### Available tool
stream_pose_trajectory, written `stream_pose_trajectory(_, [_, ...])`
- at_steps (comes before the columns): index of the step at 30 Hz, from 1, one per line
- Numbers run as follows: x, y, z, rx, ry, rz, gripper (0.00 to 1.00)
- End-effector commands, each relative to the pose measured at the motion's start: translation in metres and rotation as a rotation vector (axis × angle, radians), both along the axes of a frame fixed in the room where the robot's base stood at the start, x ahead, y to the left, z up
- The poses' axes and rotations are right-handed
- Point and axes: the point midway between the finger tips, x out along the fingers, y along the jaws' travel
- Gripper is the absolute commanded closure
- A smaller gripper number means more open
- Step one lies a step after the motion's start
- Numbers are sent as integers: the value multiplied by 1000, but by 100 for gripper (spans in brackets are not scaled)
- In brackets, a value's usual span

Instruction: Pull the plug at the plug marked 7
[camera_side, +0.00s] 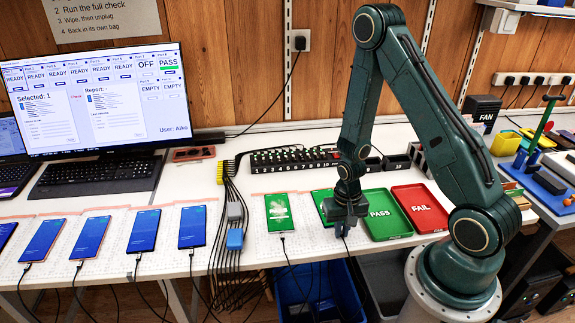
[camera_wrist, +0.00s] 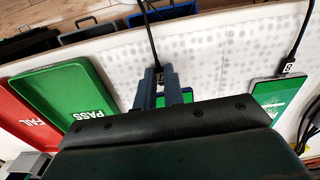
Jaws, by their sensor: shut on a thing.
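My gripper (camera_side: 345,226) is low at the front edge of the bench, over the near end of a green-screened phone (camera_side: 322,203). In the wrist view its two fingers (camera_wrist: 160,88) are closed around a cable plug (camera_wrist: 161,79) with a small marked tag, mostly hidden between them. I cannot read that tag surely. Part of the phone (camera_wrist: 188,97) shows beside the fingers; whether the plug is still in its socket is hidden. Another green-screened phone (camera_side: 279,212) lies to the left, with its own tagged plug (camera_wrist: 288,69) at its end.
The green PASS tray (camera_side: 388,232) and red FAIL tray (camera_side: 418,190) lie right of my gripper. A numbered rack (camera_side: 290,167) stands behind. Several blue-screened phones (camera_side: 192,228) lie left, their cables hanging over the front edge. A blue bin (camera_side: 310,285) is below the bench.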

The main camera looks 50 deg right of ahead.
Motion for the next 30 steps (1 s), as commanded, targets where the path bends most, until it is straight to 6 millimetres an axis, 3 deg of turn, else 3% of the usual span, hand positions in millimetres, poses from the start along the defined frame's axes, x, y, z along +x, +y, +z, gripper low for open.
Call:
stream_pose_trajectory(10, [0,0,-1,0,0,0,100])
stream_pose_trajectory(11, [0,0,-1,0,0,0,86])
stream_pose_trajectory(12, [0,0,-1,0,0,0,78])
stream_pose_trajectory(15, [0,0,-1,0,0,0,65])
stream_pose_trajectory(30, [0,0,6,-1,-1,0,65])
